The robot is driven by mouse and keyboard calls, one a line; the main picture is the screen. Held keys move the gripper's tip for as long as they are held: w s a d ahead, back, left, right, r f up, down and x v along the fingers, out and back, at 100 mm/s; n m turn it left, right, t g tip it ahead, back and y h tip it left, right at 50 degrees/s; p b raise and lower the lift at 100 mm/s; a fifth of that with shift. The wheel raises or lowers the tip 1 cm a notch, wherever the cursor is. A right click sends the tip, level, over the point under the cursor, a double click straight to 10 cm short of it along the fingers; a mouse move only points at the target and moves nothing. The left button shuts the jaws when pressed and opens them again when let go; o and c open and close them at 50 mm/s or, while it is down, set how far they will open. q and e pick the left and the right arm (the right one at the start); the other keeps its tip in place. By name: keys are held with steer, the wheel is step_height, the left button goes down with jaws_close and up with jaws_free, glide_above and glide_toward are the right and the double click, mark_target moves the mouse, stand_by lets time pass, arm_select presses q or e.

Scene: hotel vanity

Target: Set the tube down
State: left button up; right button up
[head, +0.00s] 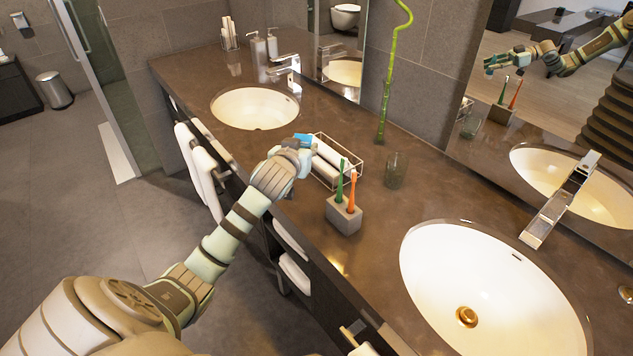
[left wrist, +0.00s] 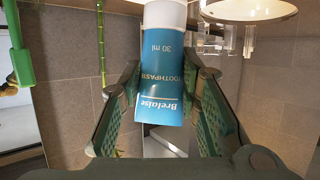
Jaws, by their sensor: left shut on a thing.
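The toothpaste tube (left wrist: 162,75) is blue with a white cap and white lettering. In the left wrist view it sits between the two green finger pads of my left gripper (left wrist: 165,100), which is shut on it. In the head view, only a small blue part of the tube (head: 304,138) shows beyond my left gripper (head: 298,147). The gripper is near the front edge of the brown counter (head: 300,204), beside the wire basket. I cannot tell whether the tube touches the counter. My right gripper is not in view.
The wire basket (head: 358,163) holds rolled white towels. A grey holder (head: 344,214) with a green and an orange toothbrush stands nearer, and a glass (head: 396,170) stands behind. Basins lie at far left (head: 255,108) and near right (head: 480,285). A green bamboo stalk (head: 387,85) rises at the back.

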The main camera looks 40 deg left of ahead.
arm_select(q)
step_height(320, 180, down, 14)
steer(key=shift+r+b, duration=0.2)
steer(key=shift+b, duration=1.05)
steer(key=shift+c, duration=0.2)
steer(key=shift+o, duration=0.2)
steer(key=shift+c, duration=0.2)
steer(key=o, duration=1.2)
steer(key=shift+s+r, duration=0.1)
steer(key=shift+r, duration=0.05)
steer(key=p+v, duration=0.2)
steer(key=v, duration=0.9)
steer(key=shift+s+d+r, duration=0.1)
steer(key=shift+s+d, duration=0.1)
steer(key=shift+s, duration=0.1)
